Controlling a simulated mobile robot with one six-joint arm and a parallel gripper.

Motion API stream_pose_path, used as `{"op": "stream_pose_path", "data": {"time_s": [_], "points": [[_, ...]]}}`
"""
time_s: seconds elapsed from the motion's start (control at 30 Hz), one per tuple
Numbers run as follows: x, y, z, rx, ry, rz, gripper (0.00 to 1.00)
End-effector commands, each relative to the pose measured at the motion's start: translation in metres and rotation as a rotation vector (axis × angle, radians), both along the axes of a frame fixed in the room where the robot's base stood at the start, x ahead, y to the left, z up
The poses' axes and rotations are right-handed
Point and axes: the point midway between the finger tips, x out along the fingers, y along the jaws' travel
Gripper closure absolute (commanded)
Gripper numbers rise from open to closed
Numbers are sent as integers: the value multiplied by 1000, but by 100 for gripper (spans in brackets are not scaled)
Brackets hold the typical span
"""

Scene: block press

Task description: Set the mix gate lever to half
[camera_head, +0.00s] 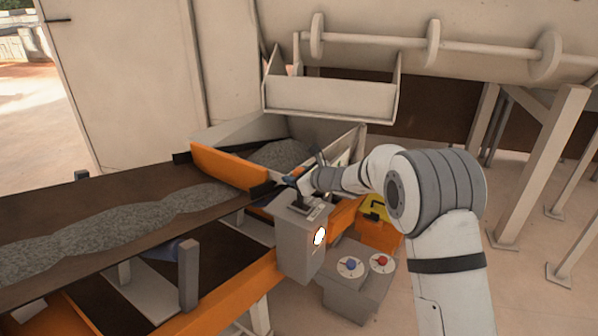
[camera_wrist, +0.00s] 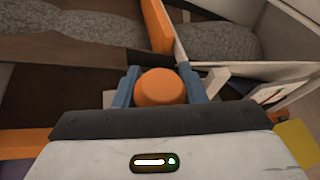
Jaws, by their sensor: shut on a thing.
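The mix gate lever shows in the wrist view as a round orange knob (camera_wrist: 161,86). My gripper (camera_head: 296,185) is shut on it, with one blue finger on each side of the knob. In the head view the gripper is above the grey lever box (camera_head: 298,240), which stands beside the conveyor, and hides the knob. The lever's exact setting cannot be read. An orange gate plate (camera_head: 226,166) stands at the hopper's mouth, with grey mix (camera_head: 282,155) behind it.
A conveyor belt (camera_head: 60,205) carries a ridge of grey mix to the left. A grey pedestal (camera_head: 357,287) with a blue and a red knob stands to the right of the lever box. A pale trough (camera_head: 330,98) hangs above the hopper. Open floor lies at the right.

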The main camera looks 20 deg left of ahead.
Motion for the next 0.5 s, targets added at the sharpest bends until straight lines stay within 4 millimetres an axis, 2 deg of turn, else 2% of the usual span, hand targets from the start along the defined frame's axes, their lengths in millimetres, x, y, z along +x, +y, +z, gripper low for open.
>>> {"op": "stream_pose_path", "data": {"time_s": [0.27,0.3,0.5], "points": [[5,-5,3,0,-6,-13,100],[6,-5,3,0,-6,-13,60],[4,-5,2,-1,-4,-10,43]]}}
